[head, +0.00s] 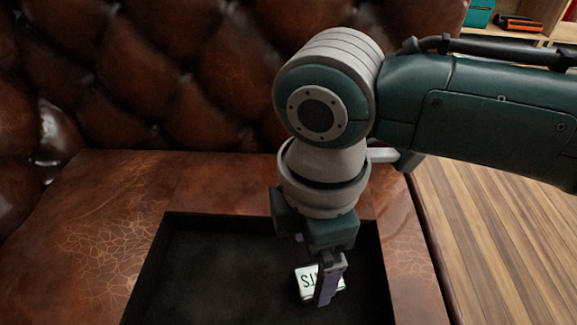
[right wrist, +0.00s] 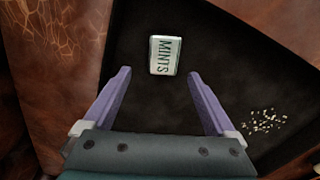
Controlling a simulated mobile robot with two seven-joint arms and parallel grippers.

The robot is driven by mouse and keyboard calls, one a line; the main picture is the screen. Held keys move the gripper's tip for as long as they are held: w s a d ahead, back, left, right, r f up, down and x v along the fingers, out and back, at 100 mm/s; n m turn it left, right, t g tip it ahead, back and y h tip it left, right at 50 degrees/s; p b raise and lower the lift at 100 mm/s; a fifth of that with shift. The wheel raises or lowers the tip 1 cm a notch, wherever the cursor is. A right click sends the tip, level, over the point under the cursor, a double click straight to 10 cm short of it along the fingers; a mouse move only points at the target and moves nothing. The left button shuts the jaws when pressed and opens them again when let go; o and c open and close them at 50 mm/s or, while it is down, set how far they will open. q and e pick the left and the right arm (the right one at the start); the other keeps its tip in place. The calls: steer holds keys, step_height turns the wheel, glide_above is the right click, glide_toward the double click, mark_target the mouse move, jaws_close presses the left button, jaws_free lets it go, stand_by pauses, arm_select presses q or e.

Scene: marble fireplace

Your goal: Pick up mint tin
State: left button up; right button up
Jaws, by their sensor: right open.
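The mint tin (head: 305,283) is a small white box with dark lettering. It lies in a black tray (head: 200,255) on the brown leather seat. In the right wrist view the tin (right wrist: 165,55) reads "MINTS" and lies beyond the fingertips, roughly centred between them. My right gripper (head: 329,290) points down over the tray, and its finger hides part of the tin in the head view. In the right wrist view its purple fingers (right wrist: 160,72) are spread apart with nothing between them. My left gripper is not in view.
Small pale crumbs (right wrist: 264,120) lie in the tray in the right wrist view. The tray has low raised walls. The tufted leather backrest (head: 150,75) rises behind the seat. A wooden floor (head: 505,230) and a shelf (head: 535,38) with items are at the right.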

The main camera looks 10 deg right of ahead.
mark_target(311, 280)
arm_select(q)
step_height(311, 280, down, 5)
steer(key=b, duration=0.4)
arm_select(e)
steer(key=f, duration=0.4)
steer(key=shift+s+d+f, duration=0.1)
steer(key=shift+s+f, duration=0.2)
steer(key=shift+f, duration=0.1)
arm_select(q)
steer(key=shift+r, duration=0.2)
arm_select(e)
steer(key=shift+r, duration=0.1)
steer(key=c, duration=1.4)
steer(key=shift+c, duration=0.2)
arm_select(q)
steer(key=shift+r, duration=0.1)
arm_select(e)
steer(key=shift+r, duration=0.15)
